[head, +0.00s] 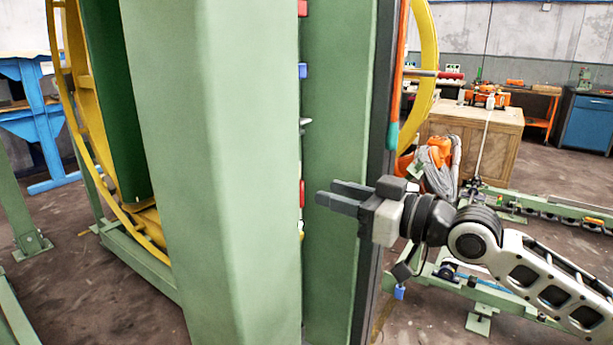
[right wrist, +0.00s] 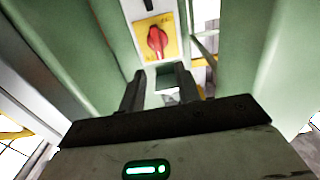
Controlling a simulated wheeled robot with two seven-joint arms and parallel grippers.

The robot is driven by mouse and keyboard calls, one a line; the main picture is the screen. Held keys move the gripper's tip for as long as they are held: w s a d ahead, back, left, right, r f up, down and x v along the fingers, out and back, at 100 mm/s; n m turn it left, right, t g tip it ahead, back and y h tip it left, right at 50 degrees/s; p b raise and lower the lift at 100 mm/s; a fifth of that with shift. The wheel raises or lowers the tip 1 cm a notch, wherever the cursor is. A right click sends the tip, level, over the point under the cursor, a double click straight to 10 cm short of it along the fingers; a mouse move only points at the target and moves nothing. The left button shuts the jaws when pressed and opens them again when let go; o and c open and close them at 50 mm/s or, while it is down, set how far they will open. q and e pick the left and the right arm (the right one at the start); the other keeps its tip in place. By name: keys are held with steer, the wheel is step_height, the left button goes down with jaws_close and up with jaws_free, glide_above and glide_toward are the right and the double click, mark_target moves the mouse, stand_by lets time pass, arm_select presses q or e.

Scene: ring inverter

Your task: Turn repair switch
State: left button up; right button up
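The switch is a red rotary knob (right wrist: 157,39) on a yellow square plate (right wrist: 143,50), on a pale panel in the right wrist view. My right gripper (right wrist: 160,84) is open and empty, its fingers pointing toward the panel below the knob and apart from it. In the head view my right gripper (head: 329,192) comes in from the right beside the green machine column. A red part (head: 302,193) shows edge-on there near the fingertips; I cannot tell if it is the same knob. The panel face is hidden in the head view. My left gripper is not in view.
Tall green columns (head: 230,160) and (head: 335,80) flank the narrow gap by the fingertips. A blue part (head: 302,70) and other small controls stick out along the panel edge. A yellow ring (head: 428,60) and wooden cabinet (head: 470,140) stand behind.

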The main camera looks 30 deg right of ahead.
mark_target(303, 184)
steer(key=p+x, duration=0.1)
steer(key=x, duration=0.4)
steer(key=shift+r, duration=0.15)
steer(key=shift+w+a, duration=0.25)
steer(key=shift+w, duration=0.35)
steer(key=c, duration=0.7)
